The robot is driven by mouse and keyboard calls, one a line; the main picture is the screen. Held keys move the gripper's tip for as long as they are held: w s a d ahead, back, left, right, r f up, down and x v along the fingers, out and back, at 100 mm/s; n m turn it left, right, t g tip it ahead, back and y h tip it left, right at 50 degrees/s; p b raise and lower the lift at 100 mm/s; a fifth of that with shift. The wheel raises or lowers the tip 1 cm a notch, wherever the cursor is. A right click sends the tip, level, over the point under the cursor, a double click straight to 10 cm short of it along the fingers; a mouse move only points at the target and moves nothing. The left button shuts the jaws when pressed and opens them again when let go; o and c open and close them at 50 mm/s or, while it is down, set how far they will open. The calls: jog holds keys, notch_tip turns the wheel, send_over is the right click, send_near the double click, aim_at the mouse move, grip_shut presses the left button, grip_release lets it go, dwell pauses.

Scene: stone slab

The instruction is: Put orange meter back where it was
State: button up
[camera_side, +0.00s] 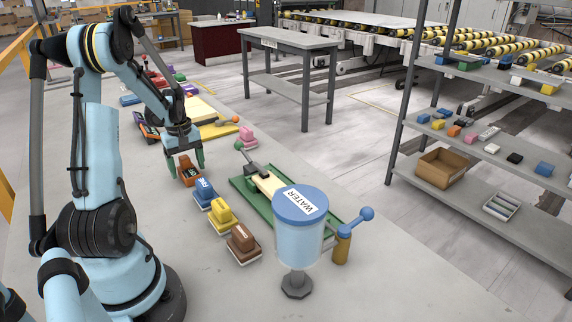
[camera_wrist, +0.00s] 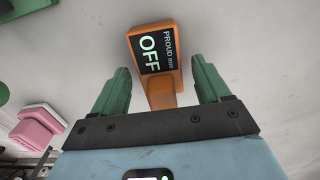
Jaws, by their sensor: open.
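The orange meter (camera_side: 188,174) is on the grey stone slab (camera_side: 330,293) in the side view, beneath and between the green fingers of my gripper (camera_side: 186,163). In the wrist view the orange meter (camera_wrist: 172,42) shows a dark screen reading "PROUD mm" and "OFF". My gripper (camera_wrist: 160,80) is open, with one green finger on each side of the meter's narrow lower part. Gaps show between the fingers and the meter. Whether the meter's underside rests on the slab is hard to tell.
Blue (camera_side: 204,194), yellow (camera_side: 222,216) and brown (camera_side: 242,243) blocks stand in a row nearer the camera. A green fixture (camera_side: 243,188) and a clear water tank (camera_side: 298,240) stand to the right. Pink blocks (camera_side: 247,137) sit behind. Bare slab lies at front right.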

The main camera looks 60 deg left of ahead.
aim_at(185, 159)
notch_tip(185, 159, up, 11)
jog(key=shift+r, duration=0.15)
jog(key=w+d+r+m+t+y, duration=0.15)
jog(key=w+d+m, duration=0.25)
jog(key=d, duration=0.4)
jog(key=w+d+r+m+t, duration=0.15)
jog(key=w+d+m, duration=0.25)
jog(key=d, duration=0.4)
jog(key=s+d+f+m+t+h, duration=0.1)
jog(key=d+m+t, duration=0.3)
jog(key=d+m, duration=0.6)
jog(key=d, duration=0.9)
jog(key=shift+d+f, duration=0.25)
jog(key=shift+f, duration=0.1)
jog(key=shift+h, duration=0.25)
